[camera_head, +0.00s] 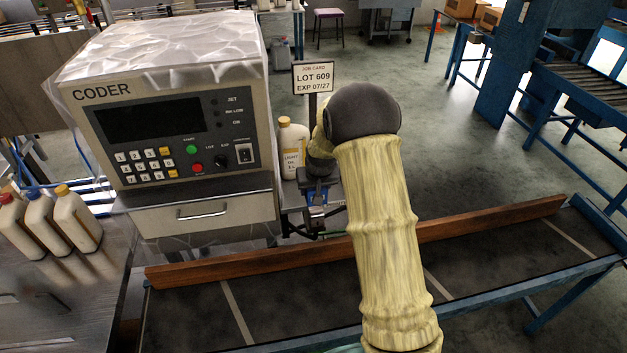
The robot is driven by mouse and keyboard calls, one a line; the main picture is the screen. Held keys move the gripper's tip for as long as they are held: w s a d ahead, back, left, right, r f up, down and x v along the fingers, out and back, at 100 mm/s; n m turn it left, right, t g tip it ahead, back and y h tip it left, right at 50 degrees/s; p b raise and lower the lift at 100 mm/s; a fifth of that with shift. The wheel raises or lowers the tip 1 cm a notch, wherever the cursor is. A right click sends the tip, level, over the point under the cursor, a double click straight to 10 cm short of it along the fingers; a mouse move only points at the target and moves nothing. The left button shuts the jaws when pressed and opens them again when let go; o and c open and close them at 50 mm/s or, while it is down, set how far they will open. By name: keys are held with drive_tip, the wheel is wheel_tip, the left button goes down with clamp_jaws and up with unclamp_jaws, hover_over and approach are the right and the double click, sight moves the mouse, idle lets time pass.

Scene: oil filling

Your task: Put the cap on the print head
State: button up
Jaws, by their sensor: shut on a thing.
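My gripper (318,190) points down at the end of my yellow-sleeved arm, right of the coder and just beyond the conveyor's wooden rail. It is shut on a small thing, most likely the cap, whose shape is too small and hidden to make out. Blue and dark parts show at and just below the fingertips. I cannot tell which of these belong to the print head, or whether the cap touches it. The coder (180,110) is a big box with a display, a keypad and a drawer.
A bottle of light oil (292,148) stands close left of my gripper. A job card (314,77) reads LOT 609, EXP 07/27. Several bottles (75,215) stand at the left. The conveyor (290,310) in front, with its wooden rail (490,220), is empty where visible.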

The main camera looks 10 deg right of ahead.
sight(316, 210)
drive_tip(key=shift+w, duration=0.15)
drive_tip(key=shift+s+d, duration=0.15)
drive_tip(key=shift+s, duration=0.25)
drive_tip(key=shift+f, duration=0.25)
drive_tip(key=shift+w+f+b, duration=0.1)
drive_tip(key=shift+f+b, duration=3.45)
drive_tip(key=shift+f, duration=1.5)
drive_tip(key=o, duration=1.1)
drive_tip(key=shift+c, duration=0.2)
